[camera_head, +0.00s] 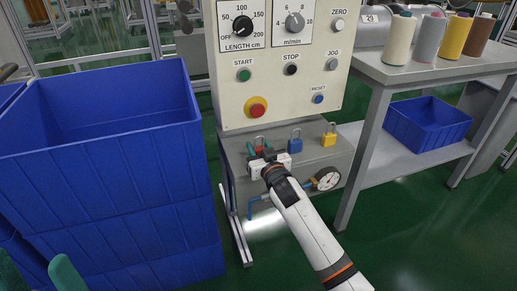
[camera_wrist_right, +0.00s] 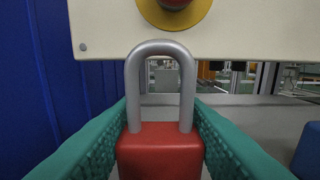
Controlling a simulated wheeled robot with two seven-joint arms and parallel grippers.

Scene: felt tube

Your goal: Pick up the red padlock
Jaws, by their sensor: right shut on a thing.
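The red padlock (camera_wrist_right: 160,155) has a grey shackle and stands upright between the green fingers of my right gripper (camera_wrist_right: 160,140) in the right wrist view. The fingers are shut on its body from both sides. In the head view my right gripper (camera_head: 262,152) is at the left part of the grey shelf below the control panel. There the padlock is mostly hidden by the gripper, and its shackle (camera_head: 259,140) shows. I cannot tell whether the padlock touches the shelf. Green fingertips of my left gripper (camera_head: 62,272) show at the lower left corner; their opening is unclear.
A blue padlock (camera_head: 295,145) and a yellow padlock (camera_head: 329,138) stand to the right on the shelf (camera_head: 318,155). The control panel (camera_head: 280,110) hangs just above. Blue crates (camera_head: 110,195) are stacked at left. A gauge (camera_head: 327,179) sits on the shelf's front.

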